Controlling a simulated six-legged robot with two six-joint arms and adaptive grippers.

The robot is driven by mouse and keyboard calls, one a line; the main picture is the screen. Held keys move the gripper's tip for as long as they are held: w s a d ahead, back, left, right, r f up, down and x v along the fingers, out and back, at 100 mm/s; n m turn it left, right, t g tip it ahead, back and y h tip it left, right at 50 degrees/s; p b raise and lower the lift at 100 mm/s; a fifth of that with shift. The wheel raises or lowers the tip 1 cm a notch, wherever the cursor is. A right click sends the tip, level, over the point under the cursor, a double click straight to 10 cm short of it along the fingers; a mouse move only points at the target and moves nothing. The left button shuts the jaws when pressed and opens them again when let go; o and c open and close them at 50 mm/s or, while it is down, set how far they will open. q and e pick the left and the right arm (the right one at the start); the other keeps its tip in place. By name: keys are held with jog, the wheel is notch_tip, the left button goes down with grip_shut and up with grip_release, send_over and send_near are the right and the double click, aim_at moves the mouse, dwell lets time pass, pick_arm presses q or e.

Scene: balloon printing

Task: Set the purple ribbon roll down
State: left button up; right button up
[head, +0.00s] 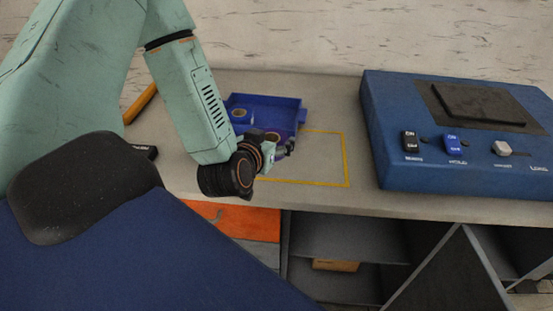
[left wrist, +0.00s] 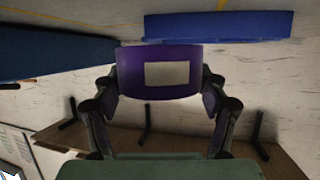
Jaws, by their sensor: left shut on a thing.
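The purple ribbon roll (left wrist: 130,73) has a pale square on its side and shows in the left wrist view between my two fingers. My left gripper (head: 284,147) is shut on it, one finger pressed to each side. In the head view the gripper is at the front of the blue tray (head: 285,103), and I cannot clearly make out the roll there behind the wrist. The tray also shows as a blue strip in the left wrist view (left wrist: 220,25), beyond the roll. My right gripper is in neither view.
A yellow outline (head: 346,165) marks a bare patch of the grey table (head: 330,115). A large blue machine (head: 395,130) with switches and a dark plate stands to the right. Open shelves (head: 330,235) and an orange drawer (head: 235,218) lie below the table's front edge.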

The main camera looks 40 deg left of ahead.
pick_arm(q)
jog(key=shift+w+d+f, duration=0.15)
jog(key=shift+d+f, duration=0.05)
jog(key=shift+f, duration=0.7)
jog(key=f, duration=0.1)
jog(key=f+b, duration=0.1)
jog(key=f, duration=0.1)
jog(key=shift+s+a+b, duration=0.25)
jog(key=shift+b, duration=0.15)
jog(key=shift+f, duration=0.3)
jog(key=shift+w+d, duration=0.15)
jog(key=shift+w, duration=0.1)
jog(key=shift+s+f, duration=0.1)
jog(key=o, duration=0.9)
jog(key=shift+s, duration=0.1)
jog(key=o, duration=0.3)
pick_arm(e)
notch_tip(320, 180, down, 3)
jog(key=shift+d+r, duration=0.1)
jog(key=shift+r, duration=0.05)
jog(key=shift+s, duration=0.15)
